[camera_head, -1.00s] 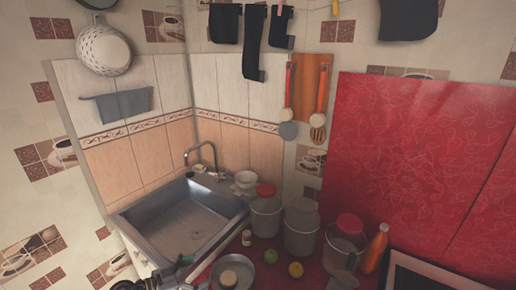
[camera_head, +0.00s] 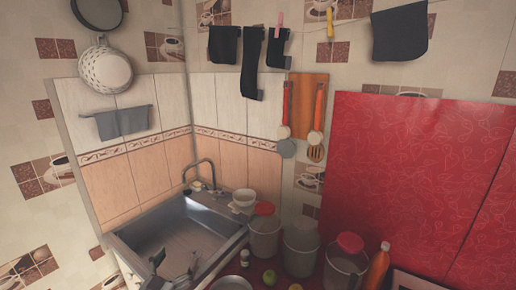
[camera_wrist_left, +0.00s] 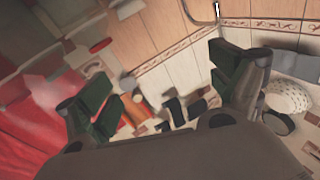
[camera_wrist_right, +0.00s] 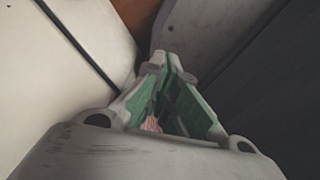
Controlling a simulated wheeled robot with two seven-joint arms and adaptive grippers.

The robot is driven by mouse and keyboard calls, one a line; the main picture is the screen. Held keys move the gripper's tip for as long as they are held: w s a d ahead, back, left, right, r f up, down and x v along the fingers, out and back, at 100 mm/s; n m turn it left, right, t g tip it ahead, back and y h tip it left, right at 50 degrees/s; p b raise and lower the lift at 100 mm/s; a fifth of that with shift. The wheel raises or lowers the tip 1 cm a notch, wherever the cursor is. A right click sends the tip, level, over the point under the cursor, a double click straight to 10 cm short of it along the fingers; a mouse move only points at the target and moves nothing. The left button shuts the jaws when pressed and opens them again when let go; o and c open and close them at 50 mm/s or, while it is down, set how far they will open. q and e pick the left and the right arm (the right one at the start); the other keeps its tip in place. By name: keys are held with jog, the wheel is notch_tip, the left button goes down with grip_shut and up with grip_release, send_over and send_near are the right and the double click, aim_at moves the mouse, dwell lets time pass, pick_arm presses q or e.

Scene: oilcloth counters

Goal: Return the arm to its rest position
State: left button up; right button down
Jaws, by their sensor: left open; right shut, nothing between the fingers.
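My left gripper (camera_head: 178,274) is at the bottom of the head view, in front of the sink. Its two dark green fingers stand wide apart in the left wrist view (camera_wrist_left: 165,92), with nothing between them. My right gripper (camera_wrist_right: 165,66) shows only in the right wrist view. Its green-lined fingers meet at the tips and hold nothing. A pale panel and a dark surface lie close around it, and I cannot tell what they belong to. The right arm is out of the head view.
A steel sink (camera_head: 180,240) with a tap (camera_head: 200,170) is beside the left gripper. A red panel (camera_head: 420,170) covers the right wall.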

pick_arm(q)
jog(key=s+a+f+n+g+y, duration=0.5)
jog(key=s+f+n+g+y, duration=0.15)
jog(key=s+f+y, duration=0.2)
jog(key=s+d+f+m+g+h, duration=0.2)
jog(key=s+d+g, duration=0.2)
jog(key=s, duration=0.4)
jog(key=s+d+f+m+g+h, duration=0.25)
jog(key=s+d+g, duration=0.2)
jog(key=s, duration=0.35)
jog(key=s+f+g, duration=0.1)
jog(key=s+f, duration=0.2)
jog(key=f, duration=3)
jog(key=s+a+f, duration=0.2)
jog(key=s+f, duration=0.7)
jog(key=s, duration=0.2)
jog(key=s+a+f+g, duration=0.1)
jog(key=s+a+f, duration=0.1)
jog(key=s+f, duration=0.8)
jog(key=shift+s+a+f+g, duration=0.15)
jog(key=shift+s+a+g, duration=0.15)
jog(key=shift+s, duration=0.15)
